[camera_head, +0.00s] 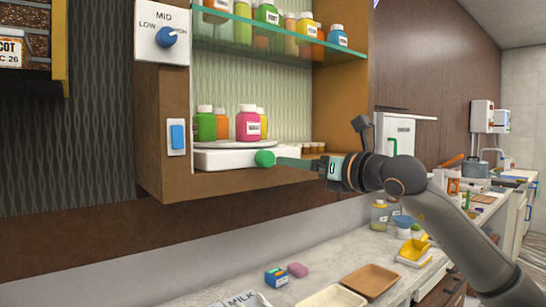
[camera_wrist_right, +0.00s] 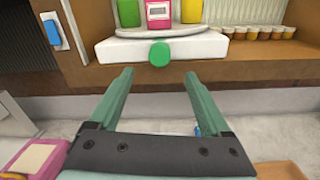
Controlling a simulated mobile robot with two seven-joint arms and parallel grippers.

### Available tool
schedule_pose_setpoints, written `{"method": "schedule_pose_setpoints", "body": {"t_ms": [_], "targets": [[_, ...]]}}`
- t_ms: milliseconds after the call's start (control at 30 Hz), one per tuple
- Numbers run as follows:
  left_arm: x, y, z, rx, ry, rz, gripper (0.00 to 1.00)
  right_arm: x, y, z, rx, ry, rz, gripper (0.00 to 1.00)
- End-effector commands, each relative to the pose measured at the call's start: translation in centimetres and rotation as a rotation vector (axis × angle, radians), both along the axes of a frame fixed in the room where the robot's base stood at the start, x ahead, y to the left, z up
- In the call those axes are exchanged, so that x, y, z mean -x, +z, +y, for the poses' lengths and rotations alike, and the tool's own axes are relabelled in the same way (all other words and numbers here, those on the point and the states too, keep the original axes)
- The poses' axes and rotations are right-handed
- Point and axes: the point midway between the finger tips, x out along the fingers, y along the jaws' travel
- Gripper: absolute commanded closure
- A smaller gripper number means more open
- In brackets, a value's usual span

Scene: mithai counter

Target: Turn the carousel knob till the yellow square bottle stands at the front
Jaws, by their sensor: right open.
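The carousel's white base (camera_head: 228,159) sits in the wall cabinet's lower bay, with a round green knob (camera_head: 265,158) on its front. A pink bottle (camera_head: 248,124) with a white label stands at the front of the turntable. A green bottle (camera_head: 206,124) is to its left, with an orange one behind. A yellow bottle (camera_wrist_right: 192,10) stands to the right of the pink one, partly hidden in the head view. My right gripper (camera_head: 284,162) points at the knob. In the right wrist view, its fingers (camera_wrist_right: 159,76) are open and empty, with the knob (camera_wrist_right: 159,54) just beyond, between the tips. My left gripper is out of view.
A glass shelf (camera_head: 280,51) with several bottles is above the carousel. Several small jars (camera_wrist_right: 256,33) stand to the right of the base. A blue switch (camera_head: 177,136) and a MID dial panel (camera_head: 162,36) are left. The counter below holds trays (camera_head: 369,280) and small items.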

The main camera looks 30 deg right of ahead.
Motion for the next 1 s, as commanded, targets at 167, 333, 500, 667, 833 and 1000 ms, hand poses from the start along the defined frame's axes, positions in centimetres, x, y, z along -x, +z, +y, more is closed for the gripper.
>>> {"method": "schedule_pose_setpoints", "body": {"t_ms": [167,333,500,667,833,1000], "targets": [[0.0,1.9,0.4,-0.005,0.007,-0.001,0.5,-3.9,0.5,0.5,-0.005,0.002,0.002,0.19],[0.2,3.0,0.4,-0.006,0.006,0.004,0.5,-7.0,0.4,0.8,-0.004,0.001,0.001,0.19],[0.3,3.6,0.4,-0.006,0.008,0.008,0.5,-8.9,0.2,0.9,-0.003,-0.001,0.002,0.19],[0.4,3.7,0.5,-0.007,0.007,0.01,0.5,-9.6,0.1,1.0,-0.002,-0.001,0.0,0.19],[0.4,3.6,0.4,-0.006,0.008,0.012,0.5,-9.7,0.0,1.0,-0.001,-0.002,0.001,0.19],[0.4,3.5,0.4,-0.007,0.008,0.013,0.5,-9.6,0.0,1.0,-0.001,-0.002,0.001,0.3]]}}
